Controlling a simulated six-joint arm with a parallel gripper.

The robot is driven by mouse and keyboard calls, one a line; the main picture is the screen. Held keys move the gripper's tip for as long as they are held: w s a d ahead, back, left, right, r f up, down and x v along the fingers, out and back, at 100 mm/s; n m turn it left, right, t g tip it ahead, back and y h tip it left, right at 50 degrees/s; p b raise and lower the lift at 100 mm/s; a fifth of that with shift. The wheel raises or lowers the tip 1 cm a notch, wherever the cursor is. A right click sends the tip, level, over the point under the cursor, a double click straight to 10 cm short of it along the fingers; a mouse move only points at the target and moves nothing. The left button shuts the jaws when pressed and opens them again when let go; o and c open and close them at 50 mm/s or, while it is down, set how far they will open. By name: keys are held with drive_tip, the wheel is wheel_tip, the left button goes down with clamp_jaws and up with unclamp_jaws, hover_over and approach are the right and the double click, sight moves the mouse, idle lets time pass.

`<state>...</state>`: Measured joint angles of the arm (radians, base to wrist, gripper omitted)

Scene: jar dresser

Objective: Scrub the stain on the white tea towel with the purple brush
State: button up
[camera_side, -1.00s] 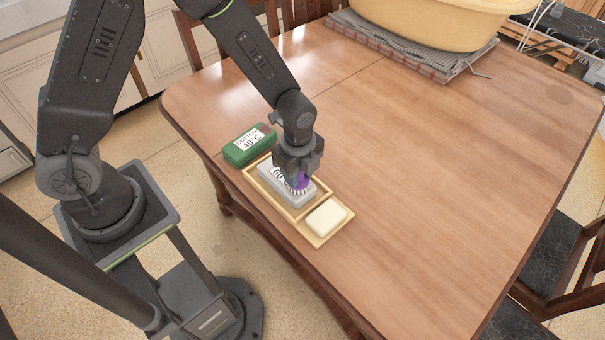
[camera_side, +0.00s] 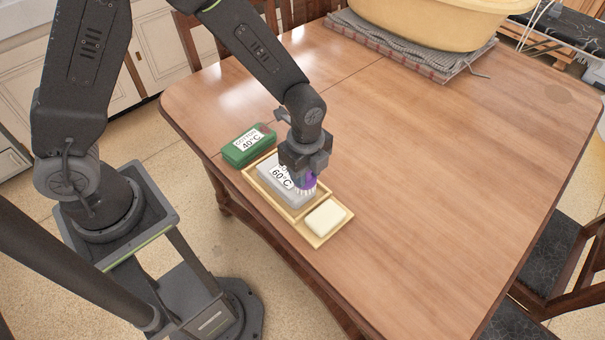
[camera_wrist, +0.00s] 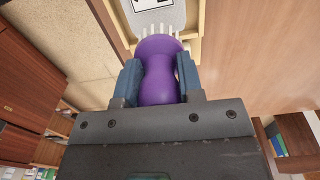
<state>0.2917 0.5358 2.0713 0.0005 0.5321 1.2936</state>
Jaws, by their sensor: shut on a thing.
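My gripper (camera_side: 305,170) is shut on the purple brush (camera_side: 308,181). In the side view the brush, with its pale bristles down, is over the right part of the grey box labelled 60°C (camera_side: 278,178); I cannot tell whether the bristles touch anything. In the wrist view the brush (camera_wrist: 158,70) sits between the two blue-grey fingers of my gripper (camera_wrist: 158,82), with white bristles at its far end. Part of the grey box (camera_wrist: 155,18) shows beyond it. I see no white tea towel and no stain in these frames.
The grey box sits in a pale wooden tray (camera_side: 296,216), with a cream soap-like block (camera_side: 326,217) at its right end. A green box labelled Cotton 40°C (camera_side: 248,147) is to the left. A yellow basin (camera_side: 430,18) rests on folded cloths (camera_side: 410,48). The table's middle (camera_side: 430,150) is clear.

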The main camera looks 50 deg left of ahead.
drive_tip(key=shift+r, duration=2.7)
